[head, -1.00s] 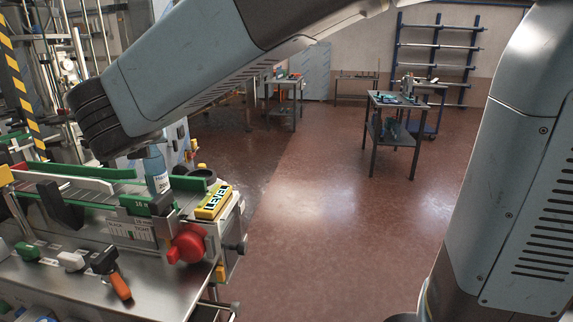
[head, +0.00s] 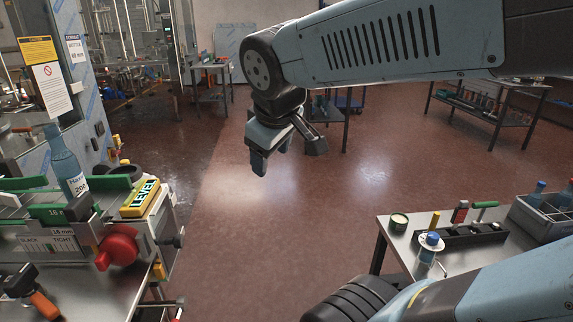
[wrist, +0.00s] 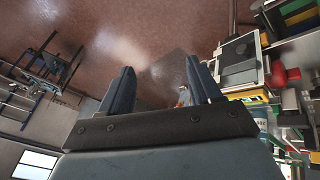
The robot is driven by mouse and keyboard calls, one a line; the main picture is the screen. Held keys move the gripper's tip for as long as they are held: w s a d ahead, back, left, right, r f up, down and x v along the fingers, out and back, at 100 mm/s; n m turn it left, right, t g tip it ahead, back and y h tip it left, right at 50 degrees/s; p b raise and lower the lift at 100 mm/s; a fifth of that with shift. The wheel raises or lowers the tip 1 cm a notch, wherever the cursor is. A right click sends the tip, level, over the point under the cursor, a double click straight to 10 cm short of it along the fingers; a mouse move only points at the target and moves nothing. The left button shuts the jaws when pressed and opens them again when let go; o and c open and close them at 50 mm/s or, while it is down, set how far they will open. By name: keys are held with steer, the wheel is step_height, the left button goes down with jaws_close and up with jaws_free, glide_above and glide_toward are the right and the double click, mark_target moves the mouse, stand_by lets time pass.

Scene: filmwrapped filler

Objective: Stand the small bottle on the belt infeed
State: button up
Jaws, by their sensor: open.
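A blue bottle (head: 66,165) with a white label reading 200 stands upright between the green guide rails at the end of the belt conveyor (head: 40,212) on the left. Its base is hidden behind the near rail. My gripper (head: 268,160) hangs over open floor, well right of the bottle and apart from it. Its fingers are spread and nothing is between them. The wrist view shows both fingers (wrist: 160,85) apart, with floor beyond.
A yellow level (head: 141,197) and a red knob (head: 118,246) sit at the conveyor's end. At right, a metal table (head: 395,240) carries a blue-capped container (head: 428,250), a black holder and a grey crate (head: 545,222) with blue bottles. Red floor lies clear between.

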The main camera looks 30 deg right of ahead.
steer(key=s+m, duration=0.1)
steer(key=m, duration=0.1)
steer(key=s+d+m+y, duration=0.1)
steer(key=s+f+m, duration=0.1)
steer(key=m, duration=0.1)
steer(key=shift+s+d+m, duration=0.15)
steer(key=shift+s+m, duration=0.15)
steer(key=shift+s, duration=0.1)
steer(key=shift+c, duration=0.4)
